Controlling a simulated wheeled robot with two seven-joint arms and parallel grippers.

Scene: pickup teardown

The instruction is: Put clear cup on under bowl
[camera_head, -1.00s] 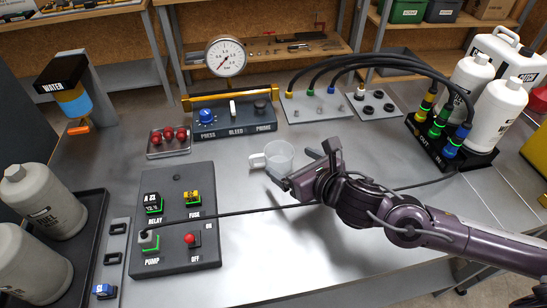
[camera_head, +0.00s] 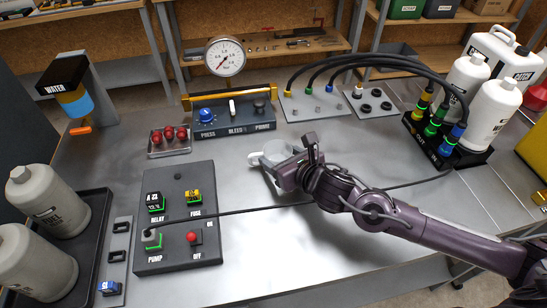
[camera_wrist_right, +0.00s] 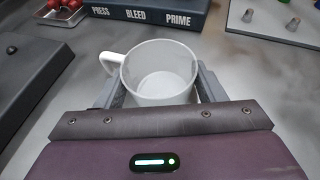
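The clear cup (camera_head: 274,151) is a see-through mug standing upright on the grey table, its handle to the left. It also shows in the right wrist view (camera_wrist_right: 160,75), empty, with a whitish handle. My right gripper (camera_head: 286,159) is low at the table, its fingers on either side of the cup. In the right wrist view the fingers are spread, with the cup between them and little gap at each side. Part of the cup is hidden by the gripper in the head view. My left gripper is not in view. I see no bowl.
The control box (camera_head: 235,117) with a gauge stands behind the cup. A tray of red balls (camera_head: 169,143) and the relay panel (camera_head: 178,235) are to the left. A water dispenser (camera_head: 75,95) stands far left. A black cable crosses the table. The front right table is clear.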

